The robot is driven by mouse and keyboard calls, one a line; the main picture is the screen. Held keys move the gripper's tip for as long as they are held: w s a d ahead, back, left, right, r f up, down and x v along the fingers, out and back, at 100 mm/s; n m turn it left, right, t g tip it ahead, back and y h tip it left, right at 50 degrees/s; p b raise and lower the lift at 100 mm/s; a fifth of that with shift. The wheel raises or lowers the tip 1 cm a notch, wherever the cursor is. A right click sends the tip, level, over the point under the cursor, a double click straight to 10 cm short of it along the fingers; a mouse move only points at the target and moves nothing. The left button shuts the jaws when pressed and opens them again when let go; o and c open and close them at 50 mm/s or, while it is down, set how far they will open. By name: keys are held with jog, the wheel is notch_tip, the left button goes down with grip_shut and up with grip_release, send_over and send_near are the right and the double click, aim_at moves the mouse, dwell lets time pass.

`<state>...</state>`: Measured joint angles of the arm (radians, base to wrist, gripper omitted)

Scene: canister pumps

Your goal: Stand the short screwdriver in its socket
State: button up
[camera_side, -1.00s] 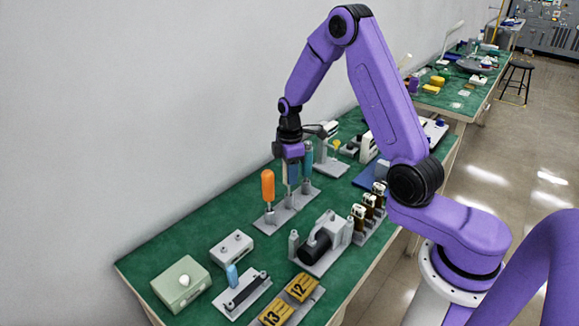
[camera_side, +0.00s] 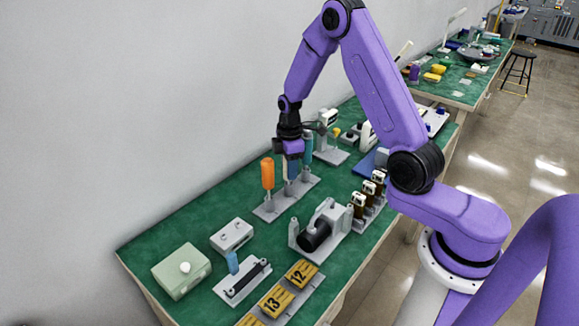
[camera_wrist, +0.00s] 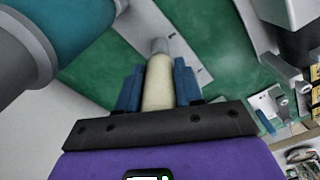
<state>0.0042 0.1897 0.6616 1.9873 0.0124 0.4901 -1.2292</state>
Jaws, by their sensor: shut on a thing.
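The short screwdriver has a cream handle (camera_wrist: 158,85) and a grey collar below it. My gripper (camera_side: 292,170) is shut on that handle, with its blue fingers on both sides in the wrist view (camera_wrist: 158,88). It is over the middle of a grey rack (camera_side: 266,212), between an orange-handled screwdriver (camera_side: 268,173) and a teal-handled one (camera_side: 307,148), both standing upright. The held screwdriver looks about upright, its lower end close above or at the rack's middle socket (camera_side: 289,188). The fingers and viewing angle hide whether its tip is inside.
The teal handle (camera_wrist: 75,35) is close beside my gripper in the wrist view. A black-and-grey pump (camera_side: 318,232) stands in front of the rack, and small brown bottles (camera_side: 368,192) stand to its right. Green table (camera_side: 190,232) is bare left of the rack.

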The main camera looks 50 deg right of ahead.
jog(key=shift+f, duration=0.3)
dwell(0.5)
dwell(0.3)
jog(key=o, duration=1.1)
jog(key=shift+r, duration=0.1)
notch_tip(320, 180, up, 17)
jog(key=shift+r, duration=0.15)
